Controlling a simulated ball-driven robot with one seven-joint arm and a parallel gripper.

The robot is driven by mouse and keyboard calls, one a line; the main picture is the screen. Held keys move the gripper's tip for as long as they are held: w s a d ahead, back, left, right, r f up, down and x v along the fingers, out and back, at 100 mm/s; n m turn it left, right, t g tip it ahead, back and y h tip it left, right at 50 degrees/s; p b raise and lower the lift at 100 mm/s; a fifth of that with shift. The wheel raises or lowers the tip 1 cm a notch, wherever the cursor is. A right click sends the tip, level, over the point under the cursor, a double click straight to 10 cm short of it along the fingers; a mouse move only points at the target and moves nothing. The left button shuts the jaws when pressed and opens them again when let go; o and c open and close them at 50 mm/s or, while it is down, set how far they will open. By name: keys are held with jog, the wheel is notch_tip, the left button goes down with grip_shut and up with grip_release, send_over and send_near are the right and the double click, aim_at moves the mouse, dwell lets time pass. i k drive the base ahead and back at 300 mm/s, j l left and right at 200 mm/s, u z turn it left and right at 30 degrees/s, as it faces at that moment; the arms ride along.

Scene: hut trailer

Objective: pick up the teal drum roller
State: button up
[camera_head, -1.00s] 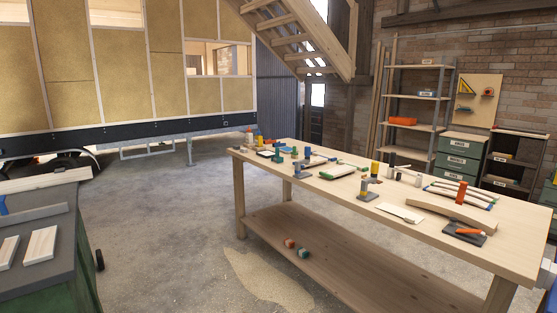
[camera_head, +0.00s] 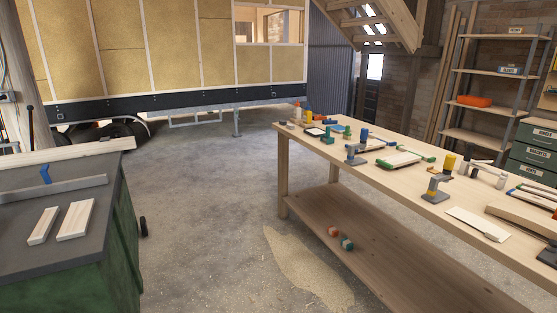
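A small teal piece (camera_head: 327,138) stands among tools near the far left end of the long wooden workbench (camera_head: 430,212). A second small teal piece (camera_head: 347,244) lies on the bench's lower shelf, beside a small red piece (camera_head: 333,232). Both are too small to tell which one is the teal drum roller. My gripper is not in view.
A dark-topped green cabinet (camera_head: 85,270) with two pale wood blocks (camera_head: 75,220) stands at the left. Open concrete floor (camera_head: 205,210) lies between it and the workbench, with sawdust (camera_head: 300,270) near the bench. A shelf rack stands behind right.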

aim_at(326, 138)
jog(key=i+z, duration=0.1)
jog(key=i, duration=1.95)
